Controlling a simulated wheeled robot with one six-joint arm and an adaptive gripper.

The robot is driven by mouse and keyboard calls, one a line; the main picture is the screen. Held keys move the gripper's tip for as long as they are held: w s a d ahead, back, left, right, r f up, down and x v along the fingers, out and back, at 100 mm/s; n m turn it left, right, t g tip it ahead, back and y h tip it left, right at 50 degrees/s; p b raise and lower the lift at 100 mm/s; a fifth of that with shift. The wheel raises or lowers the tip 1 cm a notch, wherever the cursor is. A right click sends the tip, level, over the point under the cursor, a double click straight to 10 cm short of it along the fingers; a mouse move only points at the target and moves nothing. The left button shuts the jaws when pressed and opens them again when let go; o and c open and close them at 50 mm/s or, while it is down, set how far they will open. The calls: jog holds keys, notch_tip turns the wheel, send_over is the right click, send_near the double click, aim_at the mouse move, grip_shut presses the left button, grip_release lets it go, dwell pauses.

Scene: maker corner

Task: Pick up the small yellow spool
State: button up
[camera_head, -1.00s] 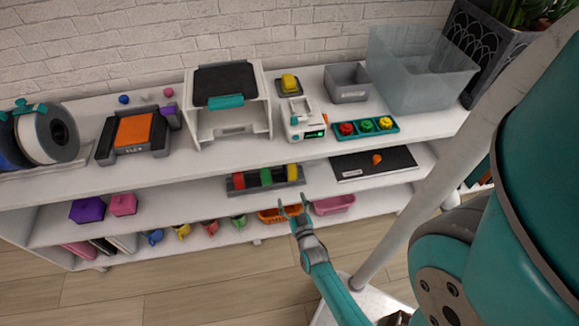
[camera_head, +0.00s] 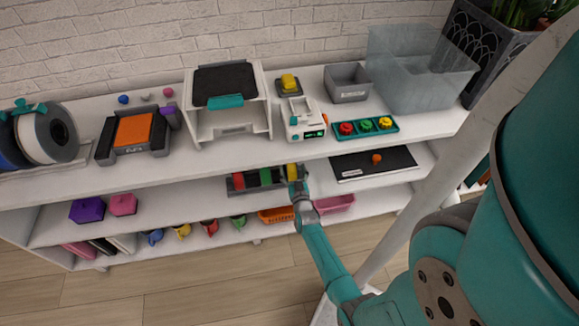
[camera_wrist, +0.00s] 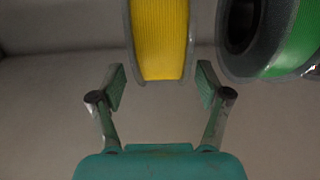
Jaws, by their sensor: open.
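The small yellow spool (camera_wrist: 160,40) fills the top middle of the wrist view, with clear flanges on its two sides. My gripper (camera_wrist: 160,85) is open, with one finger on each side of the spool's near end; whether they touch it I cannot tell. In the head view the yellow spool (camera_head: 292,171) stands at the right end of a dark rack on the middle shelf. My gripper (camera_head: 296,186) is right in front of it and hides its lower part.
A green spool (camera_wrist: 292,45) is close on the right in the wrist view. In the head view a red spool (camera_head: 239,181) also sits in the rack (camera_head: 254,189). The upper shelf board (camera_head: 230,153) runs above. A black mat (camera_head: 345,162) lies to the right.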

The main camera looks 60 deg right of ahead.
jog(key=shift+x, duration=1.75)
jog(key=shift+w, duration=0.1)
grip_shut()
